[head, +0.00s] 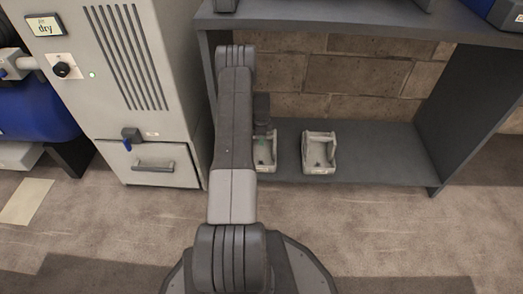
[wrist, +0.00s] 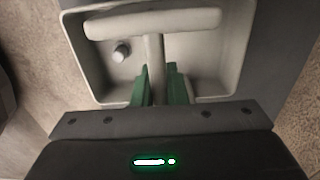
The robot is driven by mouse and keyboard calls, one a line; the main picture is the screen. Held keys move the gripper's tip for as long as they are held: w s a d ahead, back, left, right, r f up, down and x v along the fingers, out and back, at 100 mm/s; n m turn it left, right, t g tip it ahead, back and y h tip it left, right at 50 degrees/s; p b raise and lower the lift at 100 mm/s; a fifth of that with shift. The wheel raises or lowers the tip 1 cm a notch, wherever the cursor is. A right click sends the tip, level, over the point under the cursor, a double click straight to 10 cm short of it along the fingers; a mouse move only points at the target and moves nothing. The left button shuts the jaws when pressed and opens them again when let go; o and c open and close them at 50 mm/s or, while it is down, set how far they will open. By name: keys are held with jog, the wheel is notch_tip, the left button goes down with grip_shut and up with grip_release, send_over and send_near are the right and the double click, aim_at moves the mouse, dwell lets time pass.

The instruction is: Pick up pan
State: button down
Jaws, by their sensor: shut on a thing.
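A light grey pan (head: 270,159) with a raised handle sits low in the shelf unit, partly hidden behind my arm in the head view. It fills the top of the wrist view (wrist: 205,58), where its T-shaped handle and a small round knob inside show. My gripper (wrist: 160,74) has its green fingers on either side of the handle's stem and is shut on it. In the head view my gripper (head: 264,140) is over this pan and mostly hidden. I cannot tell whether the pan is touching the shelf.
A second similar pan (head: 319,168) stands just to the right on the dark lower shelf (head: 385,150). The shelf's side panel (head: 470,110) and upper board (head: 350,27) bound the space. A grey cabinet (head: 165,125) stands left. The lower shelf's right part is clear.

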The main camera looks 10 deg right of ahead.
jog(key=shift+r, duration=0.15)
notch_tip(320, 180, up, 10)
jog(key=p, duration=0.3)
jog(key=shift+f+p, duration=0.25)
jog(key=shift+p, duration=0.1)
jog(key=shift+r, duration=0.15)
jog(key=shift+s, duration=0.1)
